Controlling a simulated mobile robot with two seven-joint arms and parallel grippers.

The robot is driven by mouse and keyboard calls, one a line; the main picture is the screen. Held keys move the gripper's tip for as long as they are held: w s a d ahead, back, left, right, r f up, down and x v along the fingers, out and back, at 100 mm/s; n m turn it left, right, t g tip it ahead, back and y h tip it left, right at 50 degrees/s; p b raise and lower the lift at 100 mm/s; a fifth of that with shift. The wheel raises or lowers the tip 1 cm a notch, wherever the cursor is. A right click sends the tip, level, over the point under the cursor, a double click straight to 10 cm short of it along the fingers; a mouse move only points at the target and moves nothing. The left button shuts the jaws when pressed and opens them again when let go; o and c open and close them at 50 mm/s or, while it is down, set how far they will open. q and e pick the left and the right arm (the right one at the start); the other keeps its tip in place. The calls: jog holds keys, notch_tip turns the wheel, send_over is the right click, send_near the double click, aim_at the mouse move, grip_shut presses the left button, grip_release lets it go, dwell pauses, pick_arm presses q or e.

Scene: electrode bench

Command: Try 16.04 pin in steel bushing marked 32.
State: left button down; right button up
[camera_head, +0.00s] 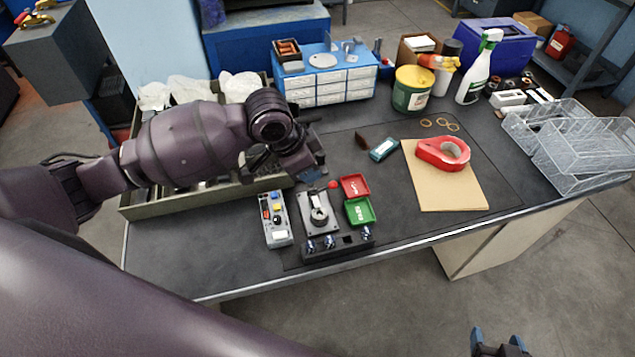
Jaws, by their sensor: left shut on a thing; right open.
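My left gripper (312,172) is over the bench, just behind the grey fixture plate (306,201). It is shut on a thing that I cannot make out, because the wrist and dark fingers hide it. A round steel bushing (319,216) sits on the plate; its marking is too small to read. A red ball (333,184) shows beside the gripper. A black rack (337,247) with several small shiny pins stands at the front of the plate; their sizes cannot be read. My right gripper (497,345) is open and empty at the bottom right, off the bench.
A red tray (354,187) and a green tray (359,211) lie right of the plate. A long bin (205,198) lies under my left arm. Tape (443,153) rests on brown paper (455,192).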

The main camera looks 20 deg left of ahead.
aim_at(313, 185)
pick_arm(q)
jog(key=f+m+b, duration=0.1)
jog(key=f+m, duration=0.1)
jog(key=f, duration=0.1)
jog(key=d+f+m+g+b, duration=0.1)
jog(key=f+m, duration=0.1)
jog(key=f+m+g+b, duration=0.1)
jog(key=f+m+b, duration=0.1)
jog(key=f, duration=0.1)
jog(key=shift+w+d+f+m+h, duration=0.25)
jog(key=shift+d+f+m+h, duration=0.05)
jog(key=shift+d, duration=0.1)
jog(key=shift+f+b, duration=0.3)
jog(key=shift+f, duration=0.2)
pick_arm(e)
notch_tip(313, 185, down, 6)
jog(key=shift+s+g, duration=0.3)
jog(key=shift+s, duration=0.15)
pick_arm(q)
jog(key=shift+f+b, duration=0.5)
jog(key=shift+f, duration=0.55)
pick_arm(e)
jog(key=shift+s+f, duration=0.15)
jog(key=shift+f, duration=0.35)
dwell(1.8)
